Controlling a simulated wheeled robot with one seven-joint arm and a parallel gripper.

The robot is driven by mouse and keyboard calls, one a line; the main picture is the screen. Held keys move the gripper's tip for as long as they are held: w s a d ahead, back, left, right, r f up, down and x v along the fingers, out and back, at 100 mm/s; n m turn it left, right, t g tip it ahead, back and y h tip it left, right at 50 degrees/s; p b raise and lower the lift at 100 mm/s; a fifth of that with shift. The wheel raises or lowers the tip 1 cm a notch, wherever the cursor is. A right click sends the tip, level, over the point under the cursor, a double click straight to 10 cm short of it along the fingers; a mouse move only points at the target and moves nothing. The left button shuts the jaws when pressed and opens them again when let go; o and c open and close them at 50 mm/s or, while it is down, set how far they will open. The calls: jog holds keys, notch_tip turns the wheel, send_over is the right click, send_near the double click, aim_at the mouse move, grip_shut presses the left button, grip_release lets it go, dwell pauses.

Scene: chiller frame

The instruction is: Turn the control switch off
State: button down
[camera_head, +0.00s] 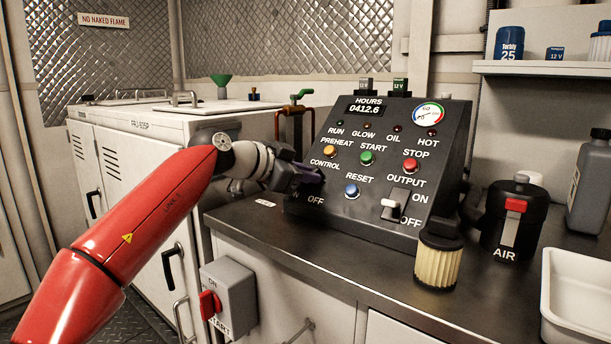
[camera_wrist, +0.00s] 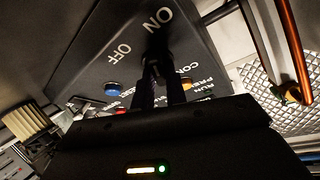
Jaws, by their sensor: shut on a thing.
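The black sloped control panel (camera_head: 376,160) stands on the dark counter. Its control switch, beside the CONTROL label at the panel's lower left, is mostly hidden by my gripper (camera_head: 312,175) in the head view. "OFF" reads below the gripper there. In the wrist view my gripper (camera_wrist: 160,75) is shut on the dark control switch (camera_wrist: 156,46), with "ON" and "OFF" printed near it. Shadow hides the switch's exact position. The output switch (camera_head: 391,205), with a white lever, is at the lower right of the panel.
Preheat (camera_head: 330,151), start (camera_head: 367,158), stop (camera_head: 410,165) and reset (camera_head: 352,191) buttons are close by. A pleated filter (camera_head: 438,262) and a black air canister (camera_head: 508,222) stand to the right. A grey switch box (camera_head: 232,290) with a red knob is below the counter.

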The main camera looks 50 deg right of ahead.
jog(key=n+t+b, duration=0.1)
jog(key=n, duration=0.2)
jog(key=shift+f+t+h+b, duration=0.15)
jog(key=shift+t+h+b, duration=0.15)
jog(key=shift+t+b, duration=0.1)
jog(key=n+t+b, duration=0.1)
jog(key=n, duration=0.2)
jog(key=shift+n, duration=0.3)
jog(key=n+t, duration=0.1)
jog(key=n, duration=0.2)
jog(key=n+t+y, duration=0.1)
jog(key=n+t, duration=0.1)
jog(key=n, duration=0.2)
jog(key=shift+s+t, duration=0.1)
jog(key=shift+t, duration=0.2)
jog(key=shift+r, duration=0.2)
jog(key=c, duration=1.4)
grip_release()
jog(key=shift+c, duration=0.2)
jog(key=shift+a, duration=0.1)
jog(key=v, duration=0.7)
jog(key=shift+s+a+r+b, duration=0.15)
jog(key=shift+a+r+b, duration=0.05)
jog(key=shift+a+b, duration=0.1)
